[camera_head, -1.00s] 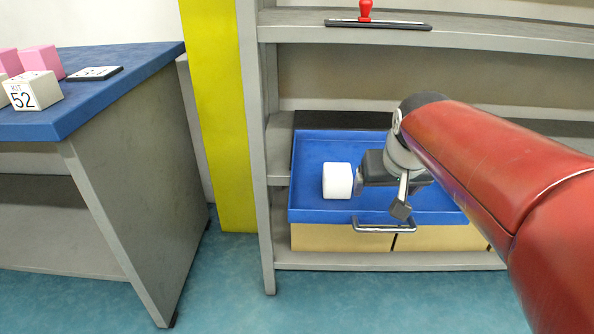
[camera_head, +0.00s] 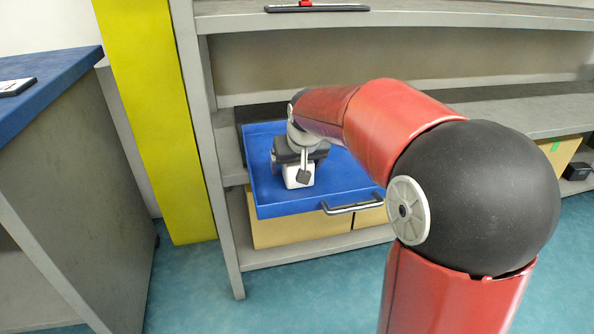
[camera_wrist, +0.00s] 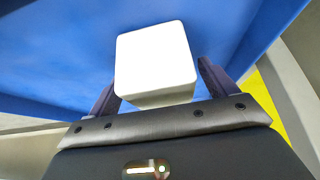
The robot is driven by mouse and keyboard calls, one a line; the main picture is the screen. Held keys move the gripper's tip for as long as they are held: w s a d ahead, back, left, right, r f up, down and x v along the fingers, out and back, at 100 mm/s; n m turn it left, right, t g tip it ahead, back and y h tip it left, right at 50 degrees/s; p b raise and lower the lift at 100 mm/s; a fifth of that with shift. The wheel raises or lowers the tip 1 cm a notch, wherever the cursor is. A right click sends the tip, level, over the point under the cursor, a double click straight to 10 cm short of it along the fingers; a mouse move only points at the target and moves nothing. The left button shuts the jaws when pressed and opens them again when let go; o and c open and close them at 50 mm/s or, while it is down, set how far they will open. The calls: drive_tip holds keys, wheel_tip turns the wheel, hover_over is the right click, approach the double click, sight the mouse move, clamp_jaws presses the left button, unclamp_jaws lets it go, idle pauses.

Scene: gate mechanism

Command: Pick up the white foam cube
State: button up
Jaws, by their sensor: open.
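The white foam cube (camera_head: 298,176) sits in the blue drawer tray (camera_head: 264,196), partly hidden by my gripper in the head view. In the wrist view the cube (camera_wrist: 155,60) lies between and in front of my gripper's (camera_wrist: 158,82) two dark fingers, with one finger at each side. The fingers are open, and a gap shows beside the right finger. Whether either finger touches the cube cannot be told. In the head view my gripper (camera_head: 299,166) is right above and over the cube.
The tray has a metal handle (camera_head: 352,207) at its front and sits in a grey shelf unit (camera_head: 219,190). A yellow post (camera_head: 160,120) stands to the left, beside a blue-topped table (camera_head: 50,72). Cardboard boxes (camera_head: 300,231) are under the tray.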

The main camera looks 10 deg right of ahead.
drive_tip(key=shift+w+f, duration=0.1)
drive_tip(key=shift+f, duration=0.05)
drive_tip(key=c, duration=1.1)
drive_tip(key=shift+o, duration=0.2)
